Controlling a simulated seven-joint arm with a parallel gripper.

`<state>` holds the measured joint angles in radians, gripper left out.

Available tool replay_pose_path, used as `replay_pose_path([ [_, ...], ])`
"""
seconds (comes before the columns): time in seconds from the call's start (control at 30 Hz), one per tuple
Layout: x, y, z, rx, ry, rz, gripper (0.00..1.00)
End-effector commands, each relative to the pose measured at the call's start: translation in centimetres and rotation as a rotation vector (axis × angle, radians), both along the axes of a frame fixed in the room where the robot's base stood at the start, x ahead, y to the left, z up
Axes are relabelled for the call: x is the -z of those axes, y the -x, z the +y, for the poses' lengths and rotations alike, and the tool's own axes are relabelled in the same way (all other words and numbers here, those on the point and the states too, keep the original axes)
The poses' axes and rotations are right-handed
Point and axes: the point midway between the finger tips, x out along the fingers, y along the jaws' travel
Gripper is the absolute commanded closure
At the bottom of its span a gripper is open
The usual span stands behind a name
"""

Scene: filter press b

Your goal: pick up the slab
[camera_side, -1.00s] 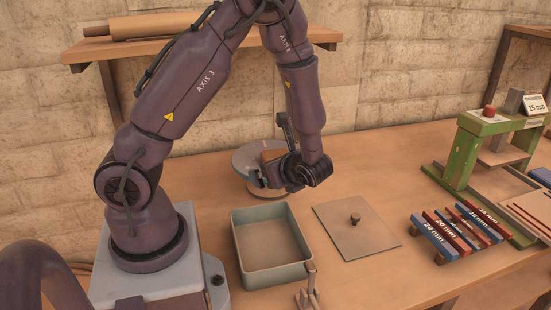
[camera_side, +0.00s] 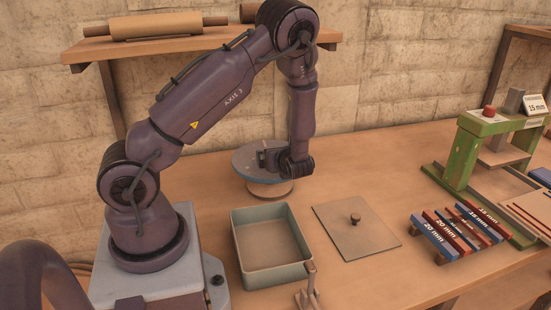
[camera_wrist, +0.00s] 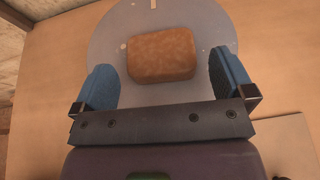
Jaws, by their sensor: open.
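The slab (camera_wrist: 161,54) is a brown, rounded block lying on a round grey-blue disc (camera_wrist: 112,30) in the wrist view. My gripper (camera_wrist: 160,62) is open, with one blue-padded finger on each side of the slab and a visible gap on both sides. In the side view my gripper (camera_side: 270,160) is over the disc (camera_side: 241,162), at the back of the table. The slab is not clearly visible there, as my gripper and wrist cover that spot. I cannot tell how high the fingertips are above the disc.
An open grey-green tray (camera_side: 262,281) stands in front, with a lever (camera_side: 311,283) beside it. A flat plate with a knob (camera_side: 340,235) lies right of it. Further right are several marked bars (camera_side: 434,238) and a green press (camera_side: 466,150). A shelf (camera_side: 190,46) hangs behind.

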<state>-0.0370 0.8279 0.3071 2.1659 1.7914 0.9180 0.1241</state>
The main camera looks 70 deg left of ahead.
Motion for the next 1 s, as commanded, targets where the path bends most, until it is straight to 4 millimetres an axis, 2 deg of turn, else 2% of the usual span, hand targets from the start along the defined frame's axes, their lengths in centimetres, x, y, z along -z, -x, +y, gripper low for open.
replay_pose_path([
  [0.1, 0.9, 0.1, 1.9, -0.004, 0.0, 0.001, 0.0],
  [0.2, 1.3, 0.0, 2.8, -0.003, 0.0, 0.0, 0.0],
  [0.5, 1.4, -0.1, 3.2, 0.0, 0.001, -0.001, 0.0],
  [0.7, 1.4, -0.1, 3.2, 0.0, 0.001, -0.001, 0.46],
  [1.0, 1.1, -0.1, 3.2, -0.001, -0.001, -0.002, 0.47],
])
